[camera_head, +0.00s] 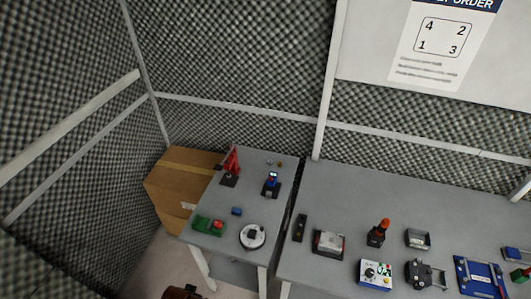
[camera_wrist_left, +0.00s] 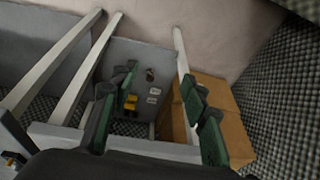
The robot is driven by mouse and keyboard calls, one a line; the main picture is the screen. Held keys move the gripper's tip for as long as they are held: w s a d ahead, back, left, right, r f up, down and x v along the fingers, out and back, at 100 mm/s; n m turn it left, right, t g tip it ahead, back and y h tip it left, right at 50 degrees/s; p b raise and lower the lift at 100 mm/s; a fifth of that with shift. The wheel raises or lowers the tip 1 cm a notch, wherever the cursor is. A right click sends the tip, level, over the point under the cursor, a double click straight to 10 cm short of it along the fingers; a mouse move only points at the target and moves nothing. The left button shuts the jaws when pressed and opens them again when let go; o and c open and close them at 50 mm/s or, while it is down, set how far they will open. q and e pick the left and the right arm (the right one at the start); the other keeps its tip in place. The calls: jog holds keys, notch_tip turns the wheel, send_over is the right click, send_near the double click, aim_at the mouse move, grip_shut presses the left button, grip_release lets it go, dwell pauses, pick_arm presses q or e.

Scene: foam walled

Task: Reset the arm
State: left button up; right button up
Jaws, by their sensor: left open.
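My left gripper (camera_wrist_left: 160,78) shows in the left wrist view with its dark green fingers spread apart. Nothing is between the fingertips, which hang in front of table legs, a grey panel and a cardboard box. In the head view, neither gripper can be made out. A small red upright device with an arm-like shape (camera_head: 231,165) stands on a dark base at the back of the left table (camera_head: 240,207). No gripper is near it in that view.
The left table also holds a green block with a red button (camera_head: 218,225) and a round white dial (camera_head: 252,236). The right table (camera_head: 345,205) carries several devices. A cardboard box (camera_head: 165,185) stands left of the tables; it shows in the wrist view (camera_wrist_left: 235,115). Foam walls enclose the corner.

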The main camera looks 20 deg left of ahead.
pick_arm(q)
jog(key=s+d+f+g+b, duration=0.1)
jog(key=s+f+b, duration=0.1)
jog(key=f, duration=1.1)
jog(key=s+f+b, duration=0.3)
jog(key=f, duration=1)
jog(key=s+f+m+g+b, duration=0.1)
jog(key=s+f+b, duration=0.3)
jog(key=s+f, duration=1.4)
notch_tip(320, 180, down, 3)
jog(key=shift+s+d+h+b, duration=0.15)
jog(key=shift+d+h+b, duration=0.15)
jog(key=shift+b, duration=0.1)
pick_arm(e)
notch_tip(320, 180, down, 10)
jog(key=s, duration=0.1)
jog(key=shift+f, duration=0.15)
pick_arm(q)
jog(key=shift+c, duration=0.4)
pick_arm(e)
jog(key=shift+c, duration=0.4)
